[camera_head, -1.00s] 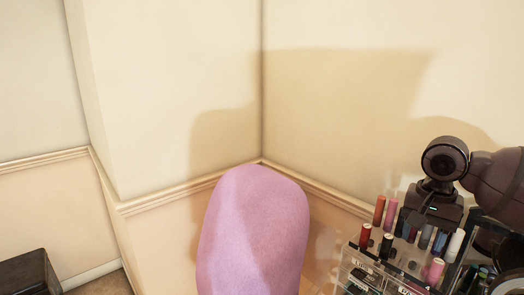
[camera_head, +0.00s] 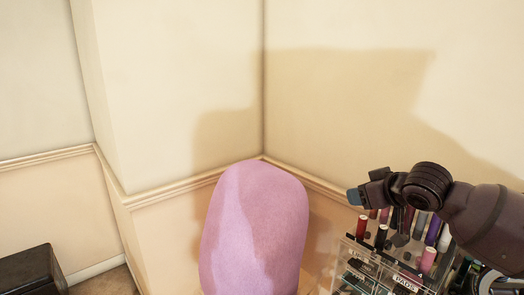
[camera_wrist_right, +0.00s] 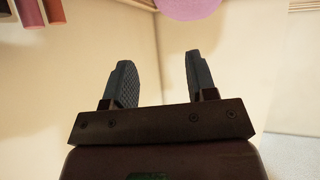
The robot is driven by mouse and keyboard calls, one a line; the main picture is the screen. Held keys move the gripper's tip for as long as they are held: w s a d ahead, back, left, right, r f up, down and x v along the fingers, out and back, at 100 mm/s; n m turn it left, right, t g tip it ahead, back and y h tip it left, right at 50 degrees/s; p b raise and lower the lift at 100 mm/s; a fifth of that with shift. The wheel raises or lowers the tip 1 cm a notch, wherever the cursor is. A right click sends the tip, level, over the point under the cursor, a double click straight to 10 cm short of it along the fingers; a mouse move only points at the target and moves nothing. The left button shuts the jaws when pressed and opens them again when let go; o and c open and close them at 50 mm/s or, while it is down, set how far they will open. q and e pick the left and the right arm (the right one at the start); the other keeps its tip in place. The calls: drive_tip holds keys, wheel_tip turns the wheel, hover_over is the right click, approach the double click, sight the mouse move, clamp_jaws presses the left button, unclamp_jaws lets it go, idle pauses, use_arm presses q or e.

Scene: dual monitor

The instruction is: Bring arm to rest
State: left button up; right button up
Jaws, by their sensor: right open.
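My right arm (camera_head: 480,220) comes in from the right edge of the head view. Its gripper (camera_head: 356,196) points left, above the front of a clear cosmetics organizer. In the right wrist view the two dark fingers (camera_wrist_right: 158,80) stand apart with nothing between them, so it is open and empty. My left gripper is not in the head view.
The clear organizer (camera_head: 345,262) holds several lipsticks and bottles, including a red tube (camera_head: 362,228), close below my right gripper. A pink chair back (camera_head: 254,235) stands to its left. Walls meet in a corner behind. A black box (camera_head: 30,272) sits at the lower left.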

drive_tip(key=s+f+n+t, duration=0.15)
drive_tip(key=s+f, duration=0.25)
drive_tip(key=f, duration=0.4)
drive_tip(key=s+f+n+t, duration=0.1)
drive_tip(key=s+f+t, duration=0.3)
drive_tip(key=f, duration=0.5)
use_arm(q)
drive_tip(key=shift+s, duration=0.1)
use_arm(e)
drive_tip(key=s+d+f+m+g+h, duration=0.2)
drive_tip(key=s+f+m, duration=0.1)
drive_tip(key=s+f, duration=0.7)
drive_tip(key=s+d+f+m+g+h, duration=0.2)
drive_tip(key=s+f+m, duration=0.1)
drive_tip(key=s+f, duration=0.7)
drive_tip(key=s, duration=0.4)
drive_tip(key=shift+f+m+h, duration=0.2)
drive_tip(key=shift+m+h, duration=0.1)
drive_tip(key=shift+m, duration=0.05)
drive_tip(key=shift+o, duration=0.4)
drive_tip(key=shift+g, duration=0.25)
